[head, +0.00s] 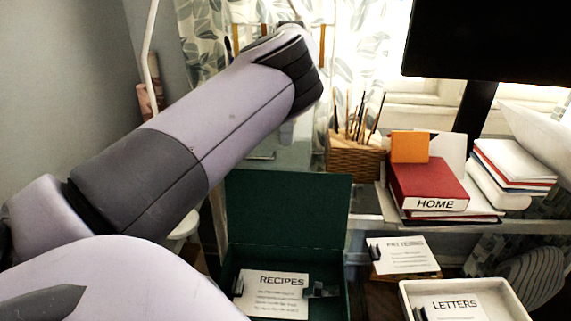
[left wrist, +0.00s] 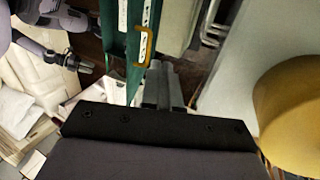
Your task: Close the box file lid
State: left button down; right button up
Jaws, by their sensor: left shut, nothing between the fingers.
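The dark green box file stands open in the head view, with its lid (head: 288,210) raised behind the base. A white RECIPES sheet (head: 272,294) and a dark clip lie inside. In the left wrist view, part of the green box file (left wrist: 116,55) shows just past the fingers, with a white label and a yellow pull. My left gripper (left wrist: 160,68) is shut and empty, close to the green edge; I cannot tell whether it touches. My left arm hides it in the head view. What looks like my right gripper (left wrist: 84,66) is small at the upper left of the wrist view.
A wicker basket (head: 355,160) of sticks, a red HOME binder (head: 430,184) and stacked books (head: 515,160) stand behind right. A white LETTERS tray (head: 520,305) is at the lower right. A yellow round object (left wrist: 290,115) is at the right of the wrist view.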

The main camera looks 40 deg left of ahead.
pick_arm(q)
jog(key=x, duration=0.6)
jog(key=shift+s+f, duration=0.1)
jog(key=shift+f, duration=0.05)
dwell(0.4)
